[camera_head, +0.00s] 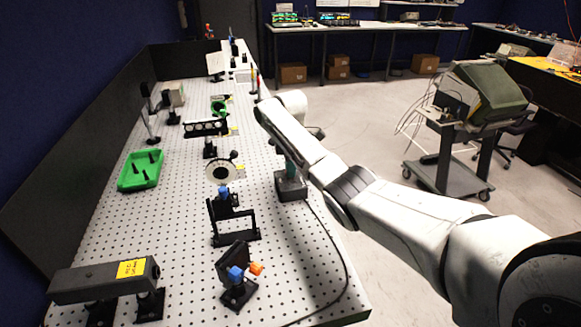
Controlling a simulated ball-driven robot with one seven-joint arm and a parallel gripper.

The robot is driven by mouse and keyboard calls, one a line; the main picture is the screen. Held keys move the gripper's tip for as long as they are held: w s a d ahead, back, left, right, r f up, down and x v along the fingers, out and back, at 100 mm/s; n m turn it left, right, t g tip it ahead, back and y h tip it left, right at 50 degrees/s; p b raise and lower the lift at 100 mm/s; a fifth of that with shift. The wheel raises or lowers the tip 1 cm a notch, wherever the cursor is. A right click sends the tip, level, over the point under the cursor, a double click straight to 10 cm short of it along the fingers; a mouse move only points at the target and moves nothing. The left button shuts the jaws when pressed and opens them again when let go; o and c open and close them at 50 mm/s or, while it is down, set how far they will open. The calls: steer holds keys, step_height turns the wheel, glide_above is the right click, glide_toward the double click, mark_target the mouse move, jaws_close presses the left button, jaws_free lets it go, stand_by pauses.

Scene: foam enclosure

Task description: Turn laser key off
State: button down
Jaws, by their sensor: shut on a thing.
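A small dark grey box (291,187) stands at the right edge of the perforated optical table, with a black cable running from its side. It looks like the laser's key box. My white arm comes in from the lower right, and its forearm passes over the box. My gripper (290,162) is mostly hidden behind the forearm. It reaches down to the top of the box and is shut there. The key itself is hidden. A long dark laser housing with a yellow label (131,268) lies at the near left of the table.
Black optic mounts (238,274) and a round disc mount (222,171) stand left of the box. A green tray (140,170) holds dark parts. The cable (338,245) curves along the table's right edge. A cart (455,150) stands on the open floor to the right.

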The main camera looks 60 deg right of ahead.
steer(key=shift+w+n, duration=0.1)
steer(key=shift+n, duration=0.2)
steer(key=c, duration=1.2)
jaws_free()
steer(key=shift+r, duration=0.15)
step_height(320, 180, up, 10)
steer(key=shift+r, duration=0.25)
